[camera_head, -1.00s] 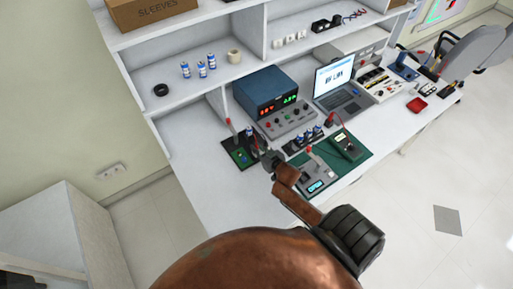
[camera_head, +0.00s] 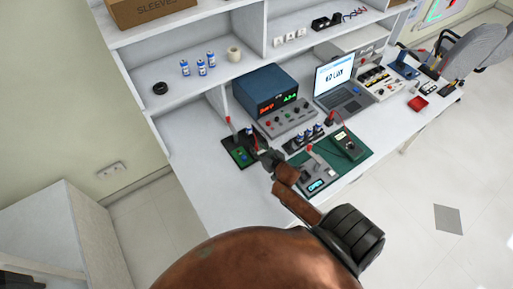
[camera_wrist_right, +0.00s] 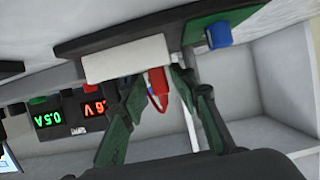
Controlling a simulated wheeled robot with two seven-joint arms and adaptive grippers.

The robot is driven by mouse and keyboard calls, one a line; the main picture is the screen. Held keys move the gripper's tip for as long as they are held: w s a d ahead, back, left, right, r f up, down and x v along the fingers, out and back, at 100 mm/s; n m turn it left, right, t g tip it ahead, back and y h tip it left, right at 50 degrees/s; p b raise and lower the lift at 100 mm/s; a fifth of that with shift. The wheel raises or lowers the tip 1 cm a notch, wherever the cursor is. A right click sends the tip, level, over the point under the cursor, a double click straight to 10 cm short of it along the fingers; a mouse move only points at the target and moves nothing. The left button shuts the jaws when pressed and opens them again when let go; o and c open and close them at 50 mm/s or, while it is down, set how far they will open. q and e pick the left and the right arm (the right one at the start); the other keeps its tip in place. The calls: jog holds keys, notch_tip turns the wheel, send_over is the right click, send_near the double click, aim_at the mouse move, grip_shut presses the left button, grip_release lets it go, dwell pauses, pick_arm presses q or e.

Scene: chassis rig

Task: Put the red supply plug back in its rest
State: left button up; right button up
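In the right wrist view a red plug (camera_wrist_right: 158,82) with a red lead sits between the fingertips of my right gripper (camera_wrist_right: 157,86). The fingers are close on either side of it; whether they press on it I cannot tell. A white block (camera_wrist_right: 127,58) beside it hides part of its far end. In the head view my right gripper (camera_head: 265,158) is at the near right edge of a dark board (camera_head: 233,154) with green and blue parts. The plug is too small to make out there, and which part is its rest is unclear. My left gripper is not in view.
A blue power supply (camera_head: 270,88) and a laptop (camera_head: 342,92) stand behind. A green mat (camera_head: 352,160) with a meter and a device reading OPEN lies to the right. The bench (camera_head: 190,175) is clear at the left.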

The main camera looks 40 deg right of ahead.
jog(key=shift+s+a+f, duration=0.1)
jog(key=shift+s+f, duration=0.2)
jog(key=shift+f, duration=0.1)
jog(key=shift+s, duration=0.4)
jog(key=r+v, duration=0.1)
jog(key=v, duration=1)
jog(key=shift+w, duration=0.25)
jog(key=shift+r, duration=0.1)
jog(key=shift+a, duration=0.15)
